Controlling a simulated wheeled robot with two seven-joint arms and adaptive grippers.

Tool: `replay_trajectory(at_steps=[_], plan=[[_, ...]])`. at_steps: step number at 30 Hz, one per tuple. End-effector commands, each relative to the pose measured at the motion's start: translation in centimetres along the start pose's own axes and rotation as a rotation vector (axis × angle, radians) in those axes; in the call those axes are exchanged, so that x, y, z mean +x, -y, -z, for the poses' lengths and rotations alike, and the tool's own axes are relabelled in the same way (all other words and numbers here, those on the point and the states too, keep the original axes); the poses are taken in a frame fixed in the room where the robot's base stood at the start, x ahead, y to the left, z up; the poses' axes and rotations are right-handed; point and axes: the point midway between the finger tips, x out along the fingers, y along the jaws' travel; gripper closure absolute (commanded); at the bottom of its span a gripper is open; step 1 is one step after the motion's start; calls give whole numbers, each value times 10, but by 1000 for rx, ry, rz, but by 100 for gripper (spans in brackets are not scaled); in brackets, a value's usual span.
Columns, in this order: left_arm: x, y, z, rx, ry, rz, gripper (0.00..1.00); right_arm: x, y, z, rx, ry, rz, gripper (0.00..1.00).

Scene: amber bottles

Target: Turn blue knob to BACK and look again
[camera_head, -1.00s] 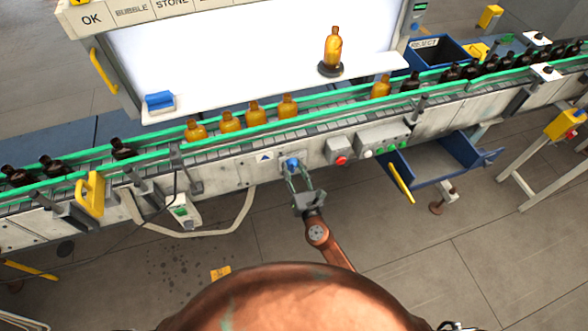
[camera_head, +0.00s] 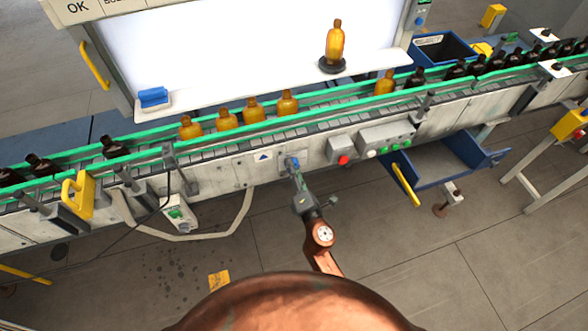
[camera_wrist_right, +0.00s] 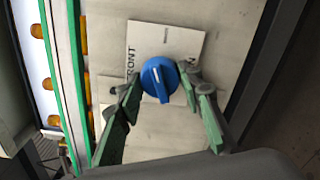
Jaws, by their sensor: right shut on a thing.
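The blue knob (camera_head: 291,162) sits on the front face of the conveyor; it also shows in the right wrist view (camera_wrist_right: 159,79), with a white pointer line on its face. A plate (camera_wrist_right: 180,45) behind it reads FRONT at the left; no BACK label is legible. My right gripper (camera_head: 294,174) is at the knob, its green-padded fingers (camera_wrist_right: 160,95) on either side of it, shut on it. An amber bottle (camera_head: 335,42) stands upright on a dark round stand (camera_head: 332,65) before the bright white panel (camera_head: 230,55). My left gripper is not in view.
Several amber bottles (camera_head: 253,110) and dark bottles (camera_head: 113,147) stand on the green-railed conveyor. A grey box with a red button (camera_head: 343,159) and a panel with green buttons (camera_head: 386,138) lie right of the knob. A blue tray (camera_head: 450,160) juts out at right.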

Motion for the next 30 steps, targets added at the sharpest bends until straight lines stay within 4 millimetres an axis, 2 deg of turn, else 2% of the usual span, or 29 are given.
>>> replay_trajectory(at_steps=[6, 15, 30], plan=[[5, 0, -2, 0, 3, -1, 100, 0, 2, 1, 183, 1, 3, 90], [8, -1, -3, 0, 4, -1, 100, 0, 1, 0, 352, 2, 2, 90], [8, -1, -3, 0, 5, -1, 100, 0, 1, 0, 424, 1, 3, 90]])
